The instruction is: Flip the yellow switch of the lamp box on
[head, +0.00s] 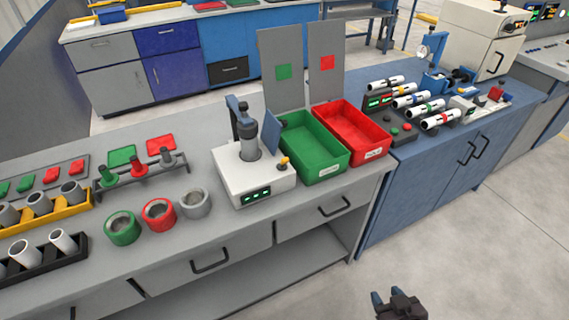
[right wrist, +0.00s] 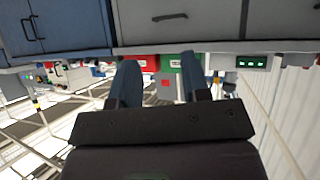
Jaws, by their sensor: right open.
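The white lamp box (head: 232,185) stands on the grey bench, left of the green bin. It has a dark display with green lit marks on its front and a grey cylinder with a dark arm on top. The small yellow switch (head: 284,161) sits on its top right corner; its exact position is too small to tell. The box's display side also shows upside down in the right wrist view (right wrist: 251,62). My right gripper (head: 389,294) is open and empty, low in front of the benches and well away from the box. My left gripper is out of view.
A green bin (head: 322,174) and a red bin (head: 374,155) stand right of the box, with upright panels behind. Coloured rings, including a red ring (head: 159,214), and pipe racks lie left. The floor (head: 470,220) in front of the blue cabinet is clear.

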